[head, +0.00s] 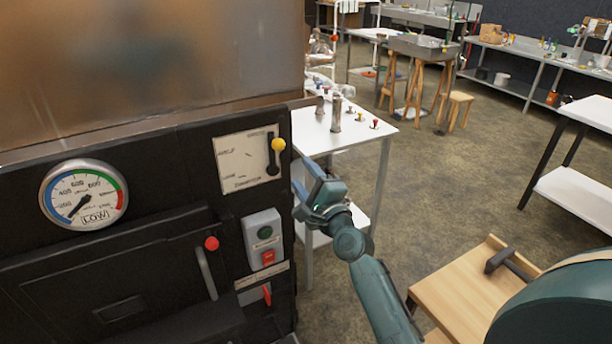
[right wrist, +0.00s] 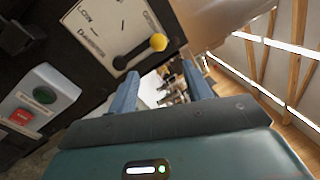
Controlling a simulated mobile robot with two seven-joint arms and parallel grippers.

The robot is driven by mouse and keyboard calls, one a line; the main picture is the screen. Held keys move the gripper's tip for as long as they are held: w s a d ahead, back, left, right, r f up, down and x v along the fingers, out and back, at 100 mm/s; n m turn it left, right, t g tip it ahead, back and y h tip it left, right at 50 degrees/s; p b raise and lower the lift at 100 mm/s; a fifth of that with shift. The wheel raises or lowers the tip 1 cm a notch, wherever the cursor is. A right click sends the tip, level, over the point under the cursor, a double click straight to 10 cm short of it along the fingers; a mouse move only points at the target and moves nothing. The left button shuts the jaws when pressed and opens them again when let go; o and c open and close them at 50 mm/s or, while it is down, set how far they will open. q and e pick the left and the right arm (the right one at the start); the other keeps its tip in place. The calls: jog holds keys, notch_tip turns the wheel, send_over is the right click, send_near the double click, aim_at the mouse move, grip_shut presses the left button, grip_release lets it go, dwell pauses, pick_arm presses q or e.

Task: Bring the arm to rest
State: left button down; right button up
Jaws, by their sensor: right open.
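My right gripper (head: 314,182) is in front of the evaporator's right edge, just right of the lever panel (head: 240,160). It is open and nothing shows between its fingers, which also show in the right wrist view (right wrist: 161,84). My left gripper is not in view.
The black evaporator front carries a dial gauge (head: 84,194), a red-knobbed handle (head: 211,243) and a switch box (head: 263,239) with green and red buttons. A white table (head: 350,140) with small items stands behind my gripper. Open floor lies between.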

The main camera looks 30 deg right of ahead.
jog(key=shift+s, duration=0.3)
jog(key=shift+f, duration=0.1)
jog(key=s+a+f+n+g, duration=0.3)
jog(key=s+a+f+n, duration=0.1)
jog(key=s+f+n, duration=0.4)
jog(key=s+a+f+n+g+y, duration=0.1)
jog(key=s+a+f+n+g, duration=0.2)
jog(key=s+f+n, duration=0.5)
jog(key=s+a+f+n+g+y, duration=0.1)
jog(key=s+a+f+n+g, duration=0.2)
jog(key=s+f+n, duration=0.5)
jog(key=s+a, duration=0.1)
jog(key=s, duration=0.3)
jog(key=shift+a+f+g, duration=0.25)
jog(key=shift+a+g, duration=0.05)
jog(key=shift+a, duration=0.1)
